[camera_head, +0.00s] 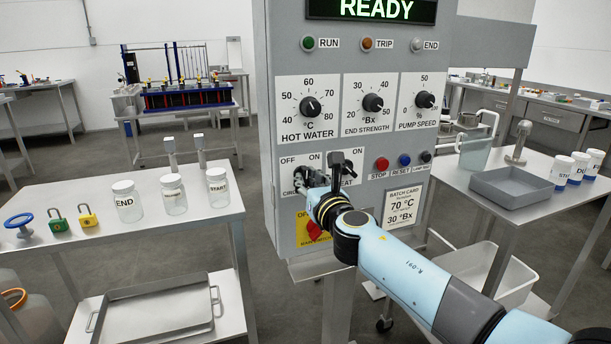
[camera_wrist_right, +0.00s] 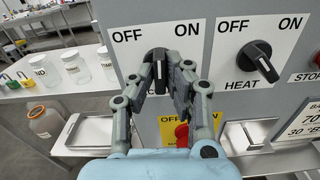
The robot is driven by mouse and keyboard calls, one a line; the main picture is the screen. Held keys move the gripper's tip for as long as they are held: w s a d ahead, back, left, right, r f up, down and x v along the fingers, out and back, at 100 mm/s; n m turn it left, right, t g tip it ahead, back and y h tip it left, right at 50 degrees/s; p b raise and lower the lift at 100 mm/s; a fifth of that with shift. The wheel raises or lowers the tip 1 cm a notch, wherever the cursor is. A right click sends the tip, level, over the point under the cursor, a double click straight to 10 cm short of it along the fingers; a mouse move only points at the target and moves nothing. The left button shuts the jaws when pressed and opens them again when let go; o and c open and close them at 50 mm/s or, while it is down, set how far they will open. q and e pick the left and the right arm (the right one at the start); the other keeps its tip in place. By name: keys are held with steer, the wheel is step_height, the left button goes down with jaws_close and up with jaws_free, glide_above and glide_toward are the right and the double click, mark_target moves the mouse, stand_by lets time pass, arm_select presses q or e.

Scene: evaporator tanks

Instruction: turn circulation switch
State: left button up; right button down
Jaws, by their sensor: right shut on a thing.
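The grey control panel (camera_head: 290,230) stands in the middle of the head view. Its circulation switch is a black rotary knob under OFF and ON labels; the gripper mostly hides it and its name in the head view. In the right wrist view the knob (camera_wrist_right: 159,66) shows between the fingertips, its white line nearly upright. My right gripper (camera_head: 312,184) is shut on this knob, with a finger on each side in the wrist view (camera_wrist_right: 163,75). My left gripper is not in view.
The HEAT switch (camera_wrist_right: 262,60) is close to the right of the gripper, its handle slanted. A red handle (camera_head: 313,230) on a yellow plate sits below. Stop and reset buttons (camera_head: 382,164) are to the right. Tables with jars (camera_head: 173,194) and a grey tray (camera_head: 512,188) flank the panel.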

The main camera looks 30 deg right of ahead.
steer(key=n+p, duration=0.1)
steer(key=n, duration=0.2)
steer(key=shift+n, duration=0.4)
steer(key=n+p, duration=0.1)
steer(key=n, duration=0.3)
steer(key=shift+n+p, duration=0.3)
steer(key=shift+n, duration=0.6)
steer(key=c, duration=1.3)
jaws_free()
steer(key=shift+o, duration=0.2)
steer(key=shift+s, duration=0.1)
